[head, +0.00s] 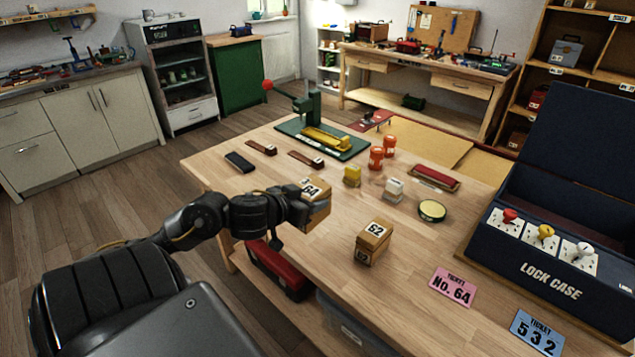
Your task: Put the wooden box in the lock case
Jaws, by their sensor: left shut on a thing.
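A wooden box labelled 64 (314,191) is held by my left gripper (306,208), which is shut on it over the left part of the workbench. The gripper hides part of this box, and I cannot tell whether it is clear of the bench top. A second wooden box, labelled 62 (372,243), stands on the bench to the right of the gripper and nearer to me. The navy lock case (552,281) is at the right end with its lid (585,150) raised. Red, yellow and white knobs on white plates show in it. My right gripper is not in view.
A pink ticket No. 64 (454,287) and a blue ticket 532 (537,332) lie before the case. A round yellow-topped tin (431,211), stamps, orange bottles (376,157) and a green press (308,108) stand farther back.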

